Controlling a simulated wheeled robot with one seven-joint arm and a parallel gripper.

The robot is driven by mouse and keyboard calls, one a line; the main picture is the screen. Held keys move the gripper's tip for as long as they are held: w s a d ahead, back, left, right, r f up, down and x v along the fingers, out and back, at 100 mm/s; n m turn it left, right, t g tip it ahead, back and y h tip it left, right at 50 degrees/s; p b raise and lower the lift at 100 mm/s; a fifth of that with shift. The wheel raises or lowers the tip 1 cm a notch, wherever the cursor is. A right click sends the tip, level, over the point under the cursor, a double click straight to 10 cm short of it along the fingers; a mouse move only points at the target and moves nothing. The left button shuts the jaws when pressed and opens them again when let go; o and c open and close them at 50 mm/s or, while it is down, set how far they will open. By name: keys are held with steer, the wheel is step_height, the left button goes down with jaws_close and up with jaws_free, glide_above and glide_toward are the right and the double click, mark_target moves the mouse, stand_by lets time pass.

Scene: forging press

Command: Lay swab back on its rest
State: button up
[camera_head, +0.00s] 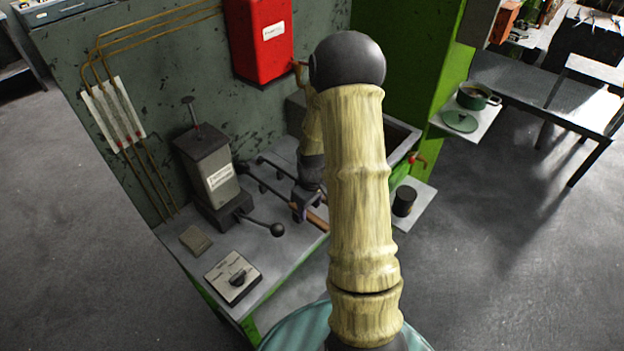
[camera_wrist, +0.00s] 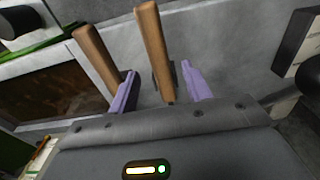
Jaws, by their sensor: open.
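My gripper (camera_wrist: 158,70) has two purple fingers spread apart in the wrist view. One brown wooden handle (camera_wrist: 152,40) stands between the fingers, with no clear contact on both sides. A second wooden handle (camera_wrist: 95,52) lies to its left, close to the left finger. I cannot tell which handle is the swab's; no swab head shows. In the head view my gripper (camera_head: 306,208) is low over the bench, partly behind my arm, with a brown wooden piece (camera_head: 318,221) beside it. I cannot clearly make out the swab's rest.
A grey lever box (camera_head: 210,170) and a dial panel (camera_head: 232,276) stand on the bench (camera_head: 265,262) at left. A ball-ended lever (camera_head: 277,230) sticks out near my gripper. A brown-filled trough (camera_wrist: 55,92) lies left in the wrist view. A black cup (camera_head: 404,201) stands right.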

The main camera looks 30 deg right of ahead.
step_height(320, 180, up, 13)
steer(key=b, duration=0.1)
steer(key=shift+s, duration=0.35)
stand_by(0.3)
steer(key=s+a+r+m+t, duration=0.1)
steer(key=s+a+m, duration=0.3)
steer(key=s+a, duration=0.7)
steer(key=a+t, duration=0.1)
steer(key=a, duration=0.1)
steer(key=shift+s+a+r, duration=0.15)
steer(key=shift+a+r, duration=0.1)
steer(key=shift+a, duration=0.1)
stand_by(0.4)
